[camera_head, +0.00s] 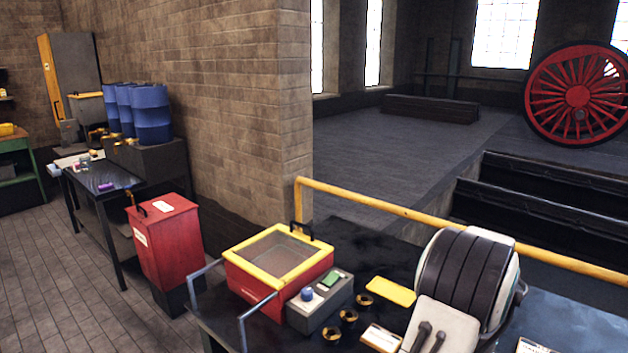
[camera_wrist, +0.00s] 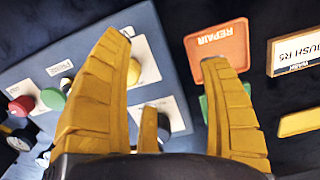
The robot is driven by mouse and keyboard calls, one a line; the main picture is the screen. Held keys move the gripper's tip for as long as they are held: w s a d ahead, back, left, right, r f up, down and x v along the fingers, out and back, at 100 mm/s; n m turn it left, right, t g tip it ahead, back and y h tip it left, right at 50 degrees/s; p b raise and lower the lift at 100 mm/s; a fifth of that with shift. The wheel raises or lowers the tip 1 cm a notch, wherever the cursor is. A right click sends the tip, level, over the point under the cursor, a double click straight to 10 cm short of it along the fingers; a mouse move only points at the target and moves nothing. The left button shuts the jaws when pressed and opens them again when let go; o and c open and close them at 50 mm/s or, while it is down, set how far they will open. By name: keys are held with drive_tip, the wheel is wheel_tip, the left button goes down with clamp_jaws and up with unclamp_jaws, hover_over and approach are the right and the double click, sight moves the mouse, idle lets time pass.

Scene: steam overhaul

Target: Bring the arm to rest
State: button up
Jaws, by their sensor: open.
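Behind the fingers lies a grey control panel (camera_wrist: 75,60) with a red button (camera_wrist: 20,106), a green button (camera_wrist: 53,98) and yellow knobs. To the right of the panel is an orange-red plate (camera_wrist: 213,52) marked REPAIR, with a green plate (camera_wrist: 204,108) partly hidden behind the right finger. The fingers show no clear contact with any of these. I cannot pick out the gripper in the head view.
In the head view, a dark bench carries a red box with a yellow frame (camera_head: 255,258), a grey control box (camera_head: 318,302) and a yellow plate (camera_head: 391,291). A yellow rail (camera_head: 400,212) runs behind. A red bin (camera_head: 166,245) stands left. The floor (camera_head: 75,290) at far left is clear.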

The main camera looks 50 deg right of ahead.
drive_tip(key=w+a+r+n+t, duration=0.1)
drive_tip(key=w+a+r+n, duration=0.3)
drive_tip(key=a, duration=0.9)
drive_tip(key=w+a+r+n+t, duration=0.1)
drive_tip(key=w+a+r+n, duration=0.2)
drive_tip(key=a, duration=1)
drive_tip(key=w+a+r+n+t+h, duration=0.1)
drive_tip(key=w+a+r+n, duration=0.3)
drive_tip(key=w+a+n, duration=0.5)
drive_tip(key=shift+a+r+n+t, duration=0.35)
drive_tip(key=shift+a+n, duration=0.75)
drive_tip(key=shift+a, duration=1.05)
drive_tip(key=shift+d, duration=0.15)
